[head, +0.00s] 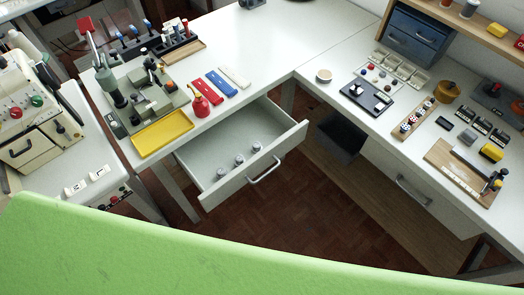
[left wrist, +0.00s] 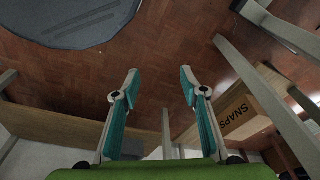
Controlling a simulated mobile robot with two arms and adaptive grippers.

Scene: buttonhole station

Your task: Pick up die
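Three small grey metal pieces stand in a row inside the open drawer (head: 276,133) in the head view: one (head: 222,172) near the front left, one (head: 239,160) in the middle and one (head: 256,147) to the right. They look like dies, but they are too small to tell for certain. My left gripper (left wrist: 158,76) shows in the left wrist view with its two teal fingers wide apart and nothing between them. It faces the wooden floor, and no die shows there. Neither gripper shows in the head view.
A yellow tray (head: 162,133) and a press (head: 150,88) stand on the table left of the drawer. The right-hand table holds a black tray (head: 366,97) and a wooden board (head: 462,171). A cardboard box marked SNAPS (left wrist: 238,112) is right of my left gripper.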

